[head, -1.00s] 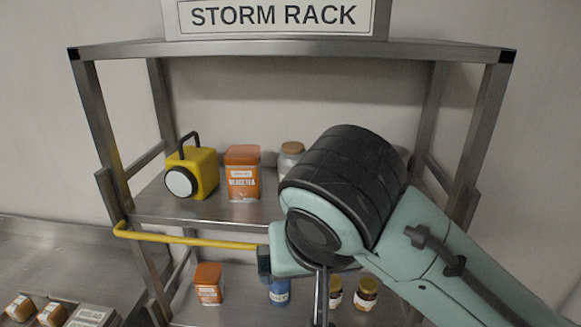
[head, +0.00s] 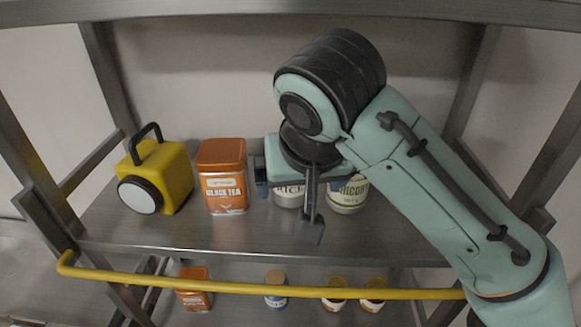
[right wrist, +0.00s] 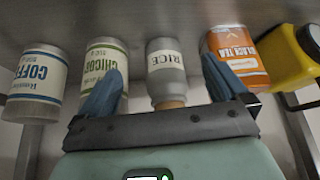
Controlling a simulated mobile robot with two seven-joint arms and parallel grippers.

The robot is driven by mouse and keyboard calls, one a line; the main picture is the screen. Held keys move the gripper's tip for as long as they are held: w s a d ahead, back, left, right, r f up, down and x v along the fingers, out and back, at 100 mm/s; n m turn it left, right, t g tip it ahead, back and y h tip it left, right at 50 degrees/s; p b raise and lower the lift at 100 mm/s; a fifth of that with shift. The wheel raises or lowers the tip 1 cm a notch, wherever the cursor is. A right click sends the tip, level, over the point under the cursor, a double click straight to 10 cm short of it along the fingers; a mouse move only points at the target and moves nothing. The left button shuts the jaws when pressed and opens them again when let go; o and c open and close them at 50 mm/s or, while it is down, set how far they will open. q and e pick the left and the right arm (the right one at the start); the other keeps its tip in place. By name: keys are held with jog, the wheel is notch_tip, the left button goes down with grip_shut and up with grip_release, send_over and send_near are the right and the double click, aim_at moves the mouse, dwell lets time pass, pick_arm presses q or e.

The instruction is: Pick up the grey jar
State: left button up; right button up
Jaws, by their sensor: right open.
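The grey jar, labelled RICE (head: 288,198), stands on the rack's middle shelf, mostly hidden behind my right gripper in the head view. The right wrist view shows it with its label and cork lid (right wrist: 166,68), in an upside-down picture. My right gripper (head: 298,187) is open in front of the jar. In the right wrist view its two blue fingertips (right wrist: 163,86) are spread, with the jar between them in the picture. I cannot tell whether the fingers reach around it. My left gripper is not in view.
The orange black tea tin (head: 222,180) stands left of the jar, then a yellow lantern (head: 165,172). The chicory jar (head: 347,196) is close on the right, with a coffee jar (right wrist: 37,80) beyond. A yellow rail (head: 200,284) crosses the shelf front. Small containers stand below.

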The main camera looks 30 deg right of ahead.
send_over(287, 197)
jog(key=s, duration=0.1)
jog(key=w+d+f, duration=0.1)
jog(key=w+d+f+p, duration=0.1)
jog(key=w, duration=0.1)
jog(key=shift+w+f, duration=0.2)
jog(key=shift+s, duration=0.3)
jog(key=shift+w, duration=0.15)
jog(key=c, duration=1.6)
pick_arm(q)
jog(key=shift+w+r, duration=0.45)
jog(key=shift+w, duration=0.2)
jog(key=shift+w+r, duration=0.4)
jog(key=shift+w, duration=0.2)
pick_arm(e)
jog(key=shift+o, duration=0.2)
jog(key=shift+r, duration=0.15)
